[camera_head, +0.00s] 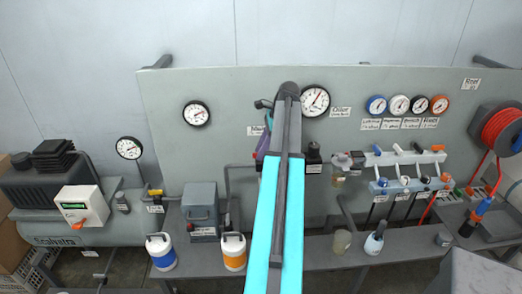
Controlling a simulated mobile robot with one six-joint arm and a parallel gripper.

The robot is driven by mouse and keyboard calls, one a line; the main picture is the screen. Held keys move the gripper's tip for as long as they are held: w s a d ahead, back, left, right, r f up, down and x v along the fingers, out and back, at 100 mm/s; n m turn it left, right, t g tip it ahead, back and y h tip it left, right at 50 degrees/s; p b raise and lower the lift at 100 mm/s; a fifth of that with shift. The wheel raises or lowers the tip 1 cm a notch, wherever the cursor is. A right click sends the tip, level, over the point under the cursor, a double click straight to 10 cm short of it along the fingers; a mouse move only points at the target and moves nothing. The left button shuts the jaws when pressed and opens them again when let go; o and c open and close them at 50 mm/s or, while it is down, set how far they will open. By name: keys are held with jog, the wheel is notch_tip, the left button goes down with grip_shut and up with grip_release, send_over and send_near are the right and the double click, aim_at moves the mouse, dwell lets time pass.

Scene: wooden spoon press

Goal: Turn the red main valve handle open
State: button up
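I cannot make out a red main valve handle in the head view; my arm covers the middle of the panel and may hide it. A yellow valve handle (155,192) sits on the pipe at the left, above a small white label. An orange-red rotary switch (79,224) is on the white box of the compressor. My arm's cyan links rise from the bottom centre to a dark joint in front of the panel. A purple and teal part of my arm shows just left of them. My gripper's fingers are hidden behind the arm.
A grey panel (240,90) carries several gauges. A manifold (405,158) with several small handles is at right, beside a red hose reel (500,128). Blue (161,252) and orange (233,252) banded containers stand low in front. The compressor (50,185) fills the left.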

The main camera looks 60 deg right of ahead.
jog(key=shift+d+r, duration=0.1)
jog(key=shift+r, duration=0.05)
jog(key=shift+b+v, duration=0.35)
jog(key=shift+v, duration=0.55)
jog(key=v, duration=1.1)
jog(key=shift+s+r, duration=0.2)
jog(key=shift+r, duration=0.1)
jog(key=shift+s, duration=0.15)
